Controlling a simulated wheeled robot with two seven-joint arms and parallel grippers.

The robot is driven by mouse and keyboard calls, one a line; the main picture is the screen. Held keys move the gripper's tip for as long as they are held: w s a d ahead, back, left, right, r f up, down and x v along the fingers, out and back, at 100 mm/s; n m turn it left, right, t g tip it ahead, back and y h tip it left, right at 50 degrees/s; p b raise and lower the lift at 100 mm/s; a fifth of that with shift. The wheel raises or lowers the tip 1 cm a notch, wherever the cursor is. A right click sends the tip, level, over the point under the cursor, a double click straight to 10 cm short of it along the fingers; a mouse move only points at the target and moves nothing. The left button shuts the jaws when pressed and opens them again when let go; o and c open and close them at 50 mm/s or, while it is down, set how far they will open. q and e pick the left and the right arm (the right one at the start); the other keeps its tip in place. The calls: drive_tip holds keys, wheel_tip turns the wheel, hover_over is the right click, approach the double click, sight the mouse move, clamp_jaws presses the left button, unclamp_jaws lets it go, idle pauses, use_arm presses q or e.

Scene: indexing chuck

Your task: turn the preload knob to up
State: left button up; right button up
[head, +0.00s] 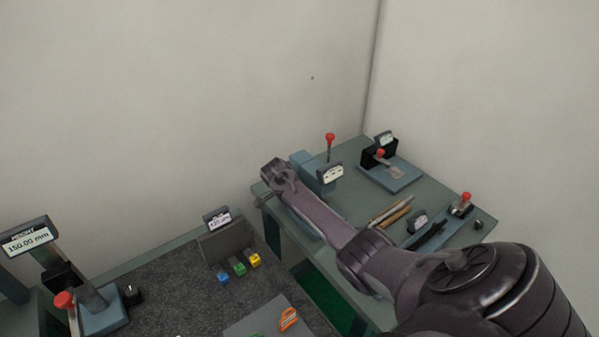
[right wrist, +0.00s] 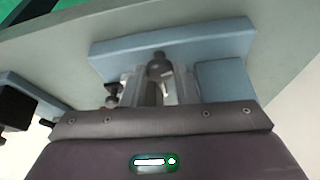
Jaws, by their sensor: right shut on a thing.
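The blue-grey fixture (head: 318,178) stands on the green-grey bench at the back, with a red-ball lever (head: 330,138) and a small label plate. Its blue-grey base (right wrist: 205,42) fills the upper part of the right wrist view. My right arm reaches from the lower right to the fixture's near left side. My right gripper (right wrist: 158,90) is shut on a dark rounded knob (right wrist: 158,66), which shows between the two pale fingers. The knob's pointing direction and any markings cannot be made out. In the head view the arm hides the knob. My left gripper is not in view.
A smaller black knob (right wrist: 113,90) is just left of the fingers. The bench also holds a second lever fixture (head: 392,178), pencil-like tools (head: 390,213) and a red-knob device (head: 461,205). A height gauge (head: 28,238) and colored blocks (head: 239,268) are on the left.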

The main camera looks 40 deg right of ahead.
drive_tip(key=n+p, duration=0.1)
drive_tip(key=n+t, duration=0.1)
drive_tip(key=shift+s+r+n+p, duration=0.1)
drive_tip(key=shift+r+n+p, duration=0.1)
drive_tip(key=shift+n+p, duration=0.15)
drive_tip(key=shift+f+n+t, duration=0.1)
drive_tip(key=shift+n+t, duration=0.2)
drive_tip(key=shift+n, duration=0.35)
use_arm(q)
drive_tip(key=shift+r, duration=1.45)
use_arm(e)
drive_tip(key=shift+n+t, duration=0.4)
drive_tip(key=shift+n, duration=0.4)
drive_tip(key=shift+s, duration=0.1)
drive_tip(key=o, duration=1)
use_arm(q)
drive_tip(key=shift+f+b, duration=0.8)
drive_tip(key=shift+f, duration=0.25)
use_arm(e)
drive_tip(key=shift+v, duration=3.85)
